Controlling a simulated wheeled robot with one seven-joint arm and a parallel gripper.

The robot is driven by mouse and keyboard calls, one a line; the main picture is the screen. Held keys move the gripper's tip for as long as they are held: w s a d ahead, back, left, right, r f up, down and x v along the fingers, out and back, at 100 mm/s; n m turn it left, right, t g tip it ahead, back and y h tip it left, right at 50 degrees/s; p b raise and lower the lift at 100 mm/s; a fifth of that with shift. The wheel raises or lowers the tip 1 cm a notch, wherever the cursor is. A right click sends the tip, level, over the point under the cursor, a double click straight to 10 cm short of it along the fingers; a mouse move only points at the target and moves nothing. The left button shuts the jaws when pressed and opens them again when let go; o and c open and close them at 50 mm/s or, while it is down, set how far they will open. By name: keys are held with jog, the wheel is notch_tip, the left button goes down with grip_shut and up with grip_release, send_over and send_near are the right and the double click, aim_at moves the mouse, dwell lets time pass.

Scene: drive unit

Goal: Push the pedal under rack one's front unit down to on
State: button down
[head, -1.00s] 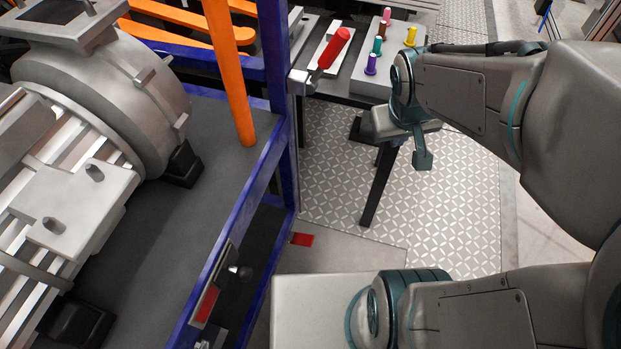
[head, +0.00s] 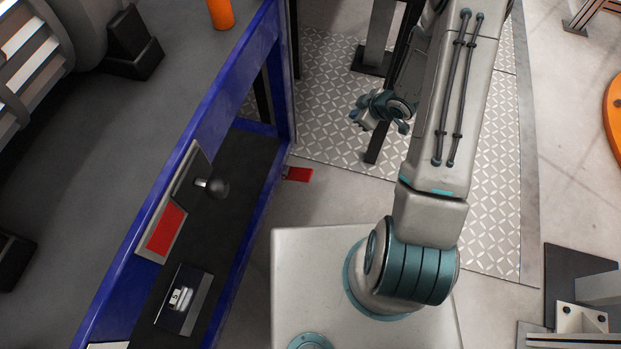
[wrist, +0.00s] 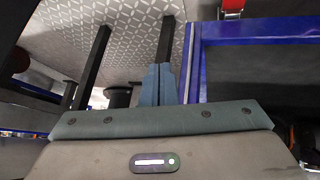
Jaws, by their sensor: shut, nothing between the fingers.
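The red pedal (head: 299,174) sits low at the foot of the blue rack's (head: 225,85) corner post, just above the floor. It also shows in the wrist view as a red piece (wrist: 232,6) cut by the top edge. I cannot tell from its tilt whether it is up or down. My gripper (head: 357,117) is right of and beyond the pedal in the head view, apart from it. In the wrist view my fingers (wrist: 158,72) are together and empty, left of the rack's blue corner.
A panel with a black knob (head: 218,188) and a red plate (head: 165,230) is on the rack's side. A dark table leg (head: 380,135) stands close by my gripper. Patterned floor plates (head: 330,80) lie beyond the pedal. Bare floor is around the pedal.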

jog(key=s+a+f+n+y+b, duration=0.1)
jog(key=s+a+f+y+b, duration=0.2)
jog(key=f, duration=0.5)
jog(key=s+a+f+n+g+y+b, duration=0.1)
jog(key=s+a+f+y+b, duration=0.2)
jog(key=f, duration=0.5)
jog(key=shift+s+a+f+g, duration=0.15)
jog(key=shift+s+a+g, duration=0.15)
jog(key=shift+s+a, duration=0.5)
jog(key=shift+s+d, duration=0.2)
jog(key=shift+d, duration=0.05)
jog(key=b, duration=0.4)
send_over(311, 173)
jog(key=a, duration=0.1)
jog(key=f, duration=0.5)
jog(key=shift+s+a+f, duration=0.2)
jog(key=shift+s+f, duration=0.1)
jog(key=shift+f, duration=0.05)
jog(key=shift+s+d+f+b, duration=0.15)
jog(key=shift+f+b, duration=0.1)
jog(key=shift+f, duration=0.35)
jog(key=shift+w+d+f+b, duration=0.1)
jog(key=shift+d+f+b, duration=0.1)
jog(key=shift+f, duration=0.35)
jog(key=shift+s+d+f, duration=0.1)
jog(key=shift+d+f, duration=0.1)
jog(key=shift+f, duration=0.4)
jog(key=shift+f+b, duration=0.1)
jog(key=shift+b, duration=0.2)
